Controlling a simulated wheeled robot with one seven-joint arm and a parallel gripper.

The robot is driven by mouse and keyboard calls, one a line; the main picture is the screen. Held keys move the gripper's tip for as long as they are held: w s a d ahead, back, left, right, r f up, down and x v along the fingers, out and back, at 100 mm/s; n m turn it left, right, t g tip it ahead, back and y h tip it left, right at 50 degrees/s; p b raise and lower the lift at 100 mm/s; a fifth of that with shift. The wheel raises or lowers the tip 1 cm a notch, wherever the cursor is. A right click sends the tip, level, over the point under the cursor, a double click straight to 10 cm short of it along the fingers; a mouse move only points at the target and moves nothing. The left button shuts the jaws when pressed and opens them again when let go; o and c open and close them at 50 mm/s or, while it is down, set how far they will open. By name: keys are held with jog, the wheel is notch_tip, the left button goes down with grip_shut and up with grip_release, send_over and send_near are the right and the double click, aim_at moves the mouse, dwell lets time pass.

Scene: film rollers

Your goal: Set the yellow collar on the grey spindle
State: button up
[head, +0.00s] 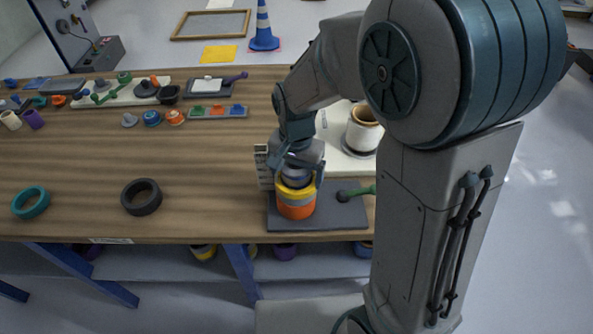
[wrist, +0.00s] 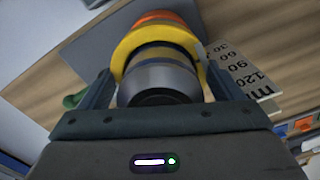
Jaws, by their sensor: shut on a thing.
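The yellow collar (head: 296,193) is between the fingers of my gripper (head: 297,182), which is shut on it. The collar also shows in the wrist view (wrist: 126,46), around the grey spindle (wrist: 160,82), whose dark round end faces the camera between the fingers (wrist: 158,88). An orange band (head: 297,211) shows below the collar in the head view, with a greyish band between them. The stack stands upright on a dark grey plate (head: 287,224). Whether the collar rests on what is below it cannot be told.
A dark ring (head: 141,197) and a teal ring (head: 31,200) lie on the wooden table to the left. A white-and-brown roller (head: 363,128) stands behind. Several small parts fill the table's back left.

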jog(key=o, duration=0.8)
jog(key=shift+r, duration=0.1)
notch_tip(320, 180, up, 14)
jog(key=shift+f, duration=0.2)
jog(key=s+d+f+n+t, duration=0.1)
jog(key=s+d, duration=0.3)
jog(key=s+d+f+n+t, duration=0.1)
jog(key=s+d+n, duration=0.1)
jog(key=s+d, duration=0.2)
jog(key=s+d+f+n+t, duration=0.1)
jog(key=s+d, duration=0.3)
jog(key=shift+s+f+n, duration=0.1)
jog(key=shift+s+n, duration=0.15)
jog(key=shift+n, duration=0.15)
